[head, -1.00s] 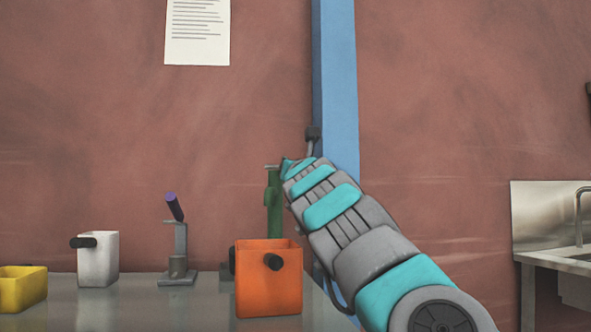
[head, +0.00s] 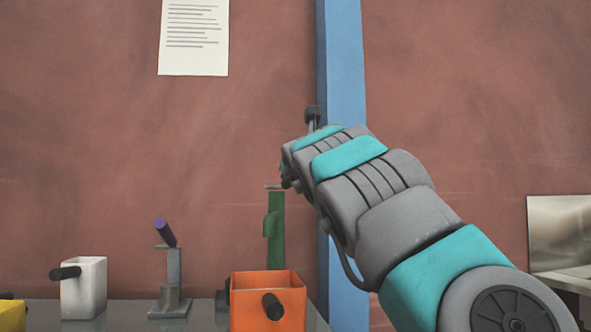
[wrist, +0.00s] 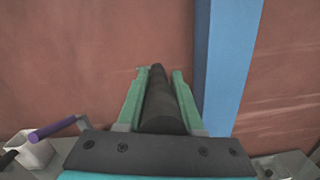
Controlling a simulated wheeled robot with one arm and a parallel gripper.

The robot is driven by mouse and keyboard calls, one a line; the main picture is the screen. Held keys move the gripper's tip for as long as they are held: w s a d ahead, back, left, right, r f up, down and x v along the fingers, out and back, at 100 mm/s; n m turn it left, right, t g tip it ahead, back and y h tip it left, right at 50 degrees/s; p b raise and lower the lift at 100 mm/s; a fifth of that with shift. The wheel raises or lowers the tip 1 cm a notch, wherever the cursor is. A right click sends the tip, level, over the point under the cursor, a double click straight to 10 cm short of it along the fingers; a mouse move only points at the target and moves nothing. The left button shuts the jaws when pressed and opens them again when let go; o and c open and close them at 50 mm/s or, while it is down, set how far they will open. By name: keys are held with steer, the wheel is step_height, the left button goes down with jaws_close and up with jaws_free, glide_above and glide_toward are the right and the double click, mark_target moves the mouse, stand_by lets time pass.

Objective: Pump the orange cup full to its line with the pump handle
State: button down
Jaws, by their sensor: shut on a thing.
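The orange cup (head: 252,311) stands upright on the table in the head view, its black handle facing me. The dark pump handle (head: 312,115) shows above and right of the post, beyond my arm. In the wrist view, my gripper (wrist: 159,78) has its green fingers shut on this dark handle (wrist: 160,108), one on each side. My arm hides the gripper's fingers in the head view.
A grey stand with a purple lever (head: 165,232), a white cup (head: 84,289) and a yellow cup (head: 12,315) are to the left. A blue column (head: 343,60) rises behind my arm. A metal sink unit (head: 560,234) is at far right.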

steer(key=shift+d+r+g, duration=0.1)
steer(key=shift+r+g, duration=0.05)
steer(key=shift+g, duration=0.25)
stand_by(0.3)
steer(key=c, duration=0.6)
jaws_free()
steer(key=shift+r, duration=0.1)
steer(key=shift+b+v, duration=1.5)
steer(key=shift+v, duration=2.45)
